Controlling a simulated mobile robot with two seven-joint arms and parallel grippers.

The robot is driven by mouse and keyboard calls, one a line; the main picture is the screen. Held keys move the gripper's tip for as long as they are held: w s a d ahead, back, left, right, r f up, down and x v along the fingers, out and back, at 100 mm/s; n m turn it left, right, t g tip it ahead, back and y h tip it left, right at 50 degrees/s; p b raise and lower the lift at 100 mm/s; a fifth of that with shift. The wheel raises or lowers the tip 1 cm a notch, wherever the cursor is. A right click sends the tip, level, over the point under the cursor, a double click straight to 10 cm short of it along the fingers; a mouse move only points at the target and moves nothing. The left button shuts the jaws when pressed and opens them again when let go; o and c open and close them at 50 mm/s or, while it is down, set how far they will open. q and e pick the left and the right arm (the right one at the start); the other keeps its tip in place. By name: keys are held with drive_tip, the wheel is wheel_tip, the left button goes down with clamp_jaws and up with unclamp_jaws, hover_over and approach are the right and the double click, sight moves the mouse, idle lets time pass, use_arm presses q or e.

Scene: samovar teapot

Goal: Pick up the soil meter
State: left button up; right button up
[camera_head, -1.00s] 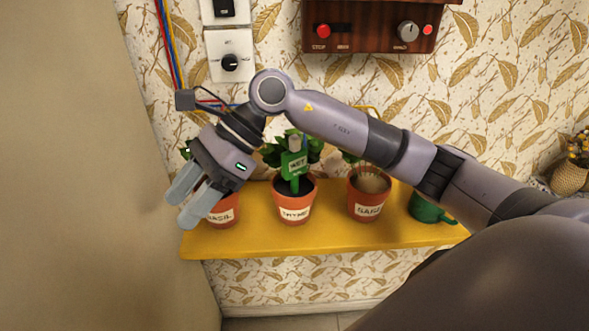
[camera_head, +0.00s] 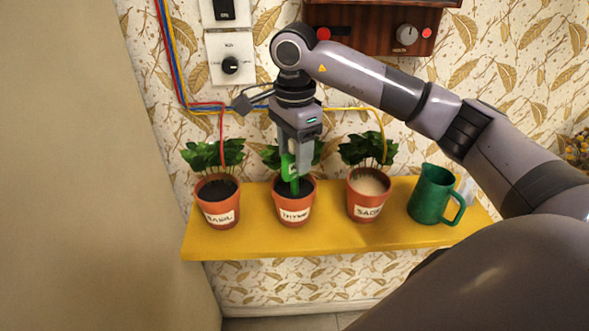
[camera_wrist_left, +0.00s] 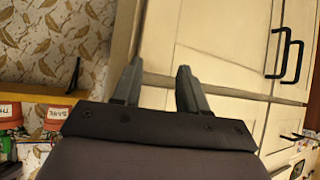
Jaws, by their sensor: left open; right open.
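The green soil meter (camera_head: 294,186) stands in the soil of the middle pot (camera_head: 295,208), labelled thyme. Its upper part is mostly hidden by my right gripper (camera_head: 295,170). That gripper points down over the thyme pot, with its open fingers at the meter's head. I cannot tell whether the fingers touch it. My left gripper (camera_wrist_left: 158,67) shows in the left wrist view, open and empty, away from the meter.
The pots stand on a yellow shelf (camera_head: 310,241). The basil pot (camera_head: 219,206) is left of thyme, the sage pot (camera_head: 367,201) right, then a green jug (camera_head: 432,196). Coloured wires run down the wall near the plants. Cream cabinet doors (camera_wrist_left: 222,69) show in the left wrist view.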

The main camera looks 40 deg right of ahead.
sight(294, 183)
drive_tip(key=shift+f, duration=1.25)
clamp_jaws()
drive_tip(key=shift+r, duration=0.15)
